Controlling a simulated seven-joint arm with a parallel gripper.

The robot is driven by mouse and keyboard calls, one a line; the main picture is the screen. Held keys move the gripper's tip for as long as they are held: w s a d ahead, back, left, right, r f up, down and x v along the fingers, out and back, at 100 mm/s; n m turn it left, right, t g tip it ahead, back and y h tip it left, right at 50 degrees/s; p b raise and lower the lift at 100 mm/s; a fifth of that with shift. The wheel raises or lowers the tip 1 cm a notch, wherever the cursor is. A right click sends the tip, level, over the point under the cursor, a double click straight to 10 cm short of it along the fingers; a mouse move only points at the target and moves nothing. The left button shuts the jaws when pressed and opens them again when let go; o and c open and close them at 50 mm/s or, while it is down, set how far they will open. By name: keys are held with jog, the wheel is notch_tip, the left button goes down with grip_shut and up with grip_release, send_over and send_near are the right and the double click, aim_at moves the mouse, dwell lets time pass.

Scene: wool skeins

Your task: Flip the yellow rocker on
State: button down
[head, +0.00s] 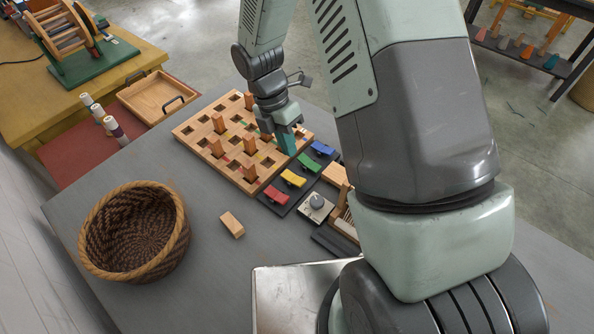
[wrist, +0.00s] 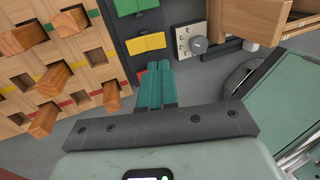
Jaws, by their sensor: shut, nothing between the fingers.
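The yellow rocker (head: 293,178) sits on a dark strip between the red rocker (head: 276,195) and the green rocker (head: 309,163). The blue rocker (head: 322,148) is at the strip's far end. My gripper (head: 289,152) is shut and empty, its teal fingers pointing down above the board's edge by the strip. In the wrist view, the yellow rocker (wrist: 146,43) lies just beyond the fingertips (wrist: 160,66), which look apart from it. The red rocker (wrist: 141,75) is partly hidden by the fingers. I cannot tell which way the yellow rocker is tilted.
A wooden pegboard (head: 190,126) with several upright pegs adjoins the strip. A dial box (head: 316,207) stands on the strip's other side. A loose wooden block (head: 232,224) and a wicker basket (head: 134,232) are on the grey table. Table space around the block is clear.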

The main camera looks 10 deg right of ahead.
aim_at(300, 181)
jog(key=x, duration=0.9)
jog(key=shift+s+d+f, duration=0.1)
jog(key=shift+d+f, duration=0.05)
jog(key=shift+f, duration=0.15)
jog(key=shift+w+a+r, duration=0.25)
jog(key=shift+w+a, duration=0.25)
jog(key=shift+a, duration=0.05)
notch_tip(300, 181, up, 14)
dwell(0.7)
dwell(0.4)
